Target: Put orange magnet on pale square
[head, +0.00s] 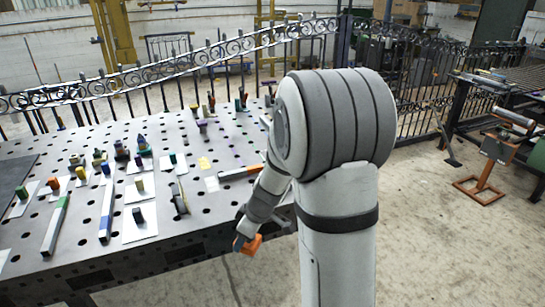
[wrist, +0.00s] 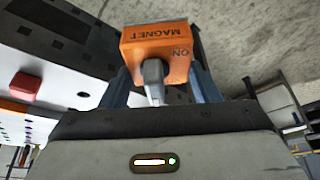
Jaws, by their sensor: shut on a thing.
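The orange magnet (head: 252,244) hangs in my gripper (head: 243,240), beyond the front edge of the table and below its top. In the wrist view the magnet (wrist: 155,45) sits between my two fingers, with MAGNET and ON lettering upside down and a grey knob facing me. My gripper is shut on it. A small bare pale square (head: 211,184) lies on the table left of my arm. Other pale squares, such as one at the front (head: 140,233), carry small objects. I cannot tell which one the task means.
The perforated steel table (head: 180,235) holds several small coloured blocks and long bars, such as a blue-and-white bar (head: 106,210). An orange-ended bar (head: 240,172) lies near my arm. A scroll-topped fence (head: 180,65) runs behind.

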